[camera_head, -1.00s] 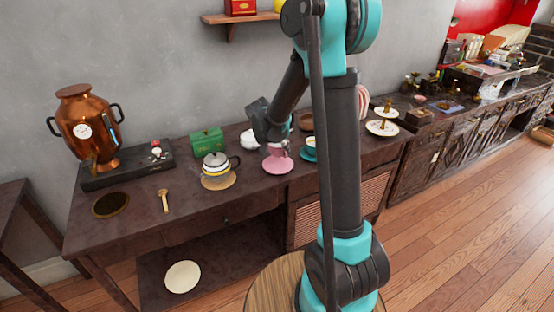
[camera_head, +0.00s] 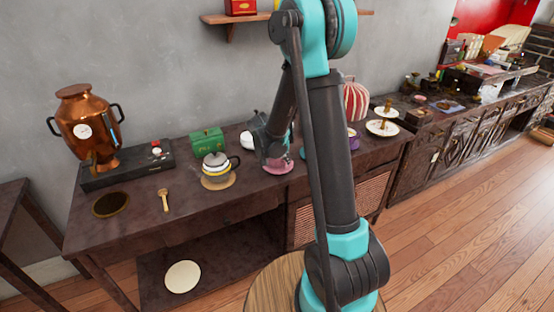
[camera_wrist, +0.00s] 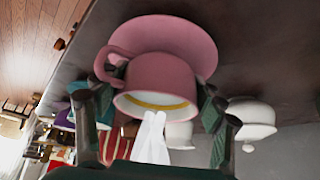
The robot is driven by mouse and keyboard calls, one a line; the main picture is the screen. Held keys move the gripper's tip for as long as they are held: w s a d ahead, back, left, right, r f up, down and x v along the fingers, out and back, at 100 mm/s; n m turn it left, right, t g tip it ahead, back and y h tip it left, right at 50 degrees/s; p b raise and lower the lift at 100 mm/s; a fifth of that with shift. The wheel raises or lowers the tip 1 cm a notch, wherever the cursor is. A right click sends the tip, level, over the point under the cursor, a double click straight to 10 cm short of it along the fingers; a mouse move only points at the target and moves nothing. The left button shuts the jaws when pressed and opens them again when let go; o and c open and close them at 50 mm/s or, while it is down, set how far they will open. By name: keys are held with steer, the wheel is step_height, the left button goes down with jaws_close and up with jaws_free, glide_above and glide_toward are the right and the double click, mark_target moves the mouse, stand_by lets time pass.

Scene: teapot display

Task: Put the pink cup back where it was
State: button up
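The pink cup (camera_wrist: 155,82) is between the two fingers of my gripper (camera_wrist: 155,92) in the wrist view. Its handle (camera_wrist: 115,58) is beside the left finger, and the right finger is close to the cup's other side. I cannot tell whether the fingers press on it. The pink saucer (camera_wrist: 190,40) lies directly behind the cup's base; whether the base touches it is unclear. In the head view my gripper (camera_head: 270,155) is low over the saucer (camera_head: 278,167) and mostly hides the cup. A white plume shows in front of the cup's mouth.
A teapot (camera_head: 215,166) on a round mat and a green box (camera_head: 206,140) stand left of my gripper. A white vessel (camera_head: 247,140) is close behind it.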

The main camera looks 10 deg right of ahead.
steer(key=o, duration=0.4)
steer(key=shift+c, duration=0.2)
steer(key=shift+r, duration=0.1)
steer(key=v, duration=1.1)
steer(key=s+d+f+n+y, duration=0.1)
steer(key=s+d+f+n, duration=0.1)
steer(key=s, duration=0.6)
steer(key=s+d+f+n+y, duration=0.1)
steer(key=s+d+n, duration=0.1)
steer(key=s, duration=0.7)
steer(key=s+d+f+n+y, duration=0.1)
steer(key=s+d+f+n, duration=0.1)
steer(key=s, duration=0.6)
steer(key=shift+s+d+f+n+g+y, duration=0.25)
steer(key=shift+d+n, duration=0.35)
steer(key=shift+d, duration=0.3)
